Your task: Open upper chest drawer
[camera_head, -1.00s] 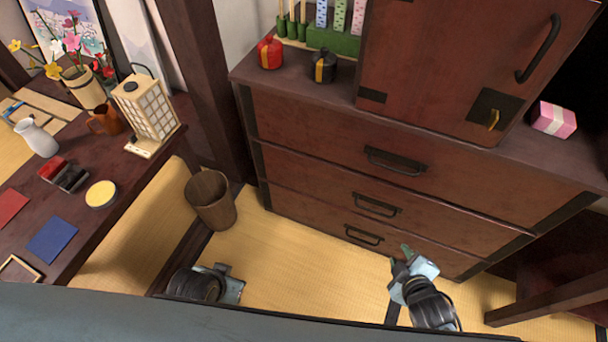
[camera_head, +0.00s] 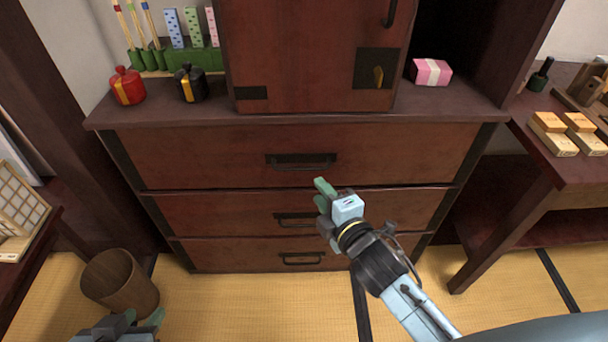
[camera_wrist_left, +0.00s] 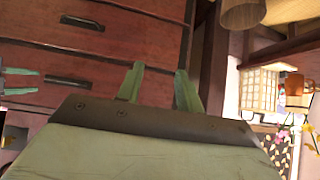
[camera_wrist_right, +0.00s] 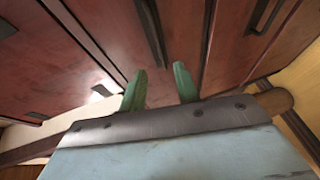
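The chest's upper drawer (camera_head: 220,160) is a shut dark red-brown wooden front with a black bar handle (camera_head: 300,162) in its middle. My right gripper (camera_head: 321,190) is just below and slightly right of that handle, apart from it in the head view. In the right wrist view its green fingers (camera_wrist_right: 160,88) are open with nothing between them, and the upper handle (camera_wrist_right: 151,32) lies beyond the fingertips. My left gripper (camera_head: 138,325) is low at the left, away from the chest. Its fingers (camera_wrist_left: 158,85) are open and empty in the left wrist view.
Two lower drawers with similar handles are shut; the middle handle (camera_head: 293,219) is partly hidden by my right gripper. A wooden bin (camera_head: 120,283) stands on the floor at left. A red pot (camera_head: 127,88), black pot (camera_head: 190,84) and pink box (camera_head: 430,72) sit on the chest top.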

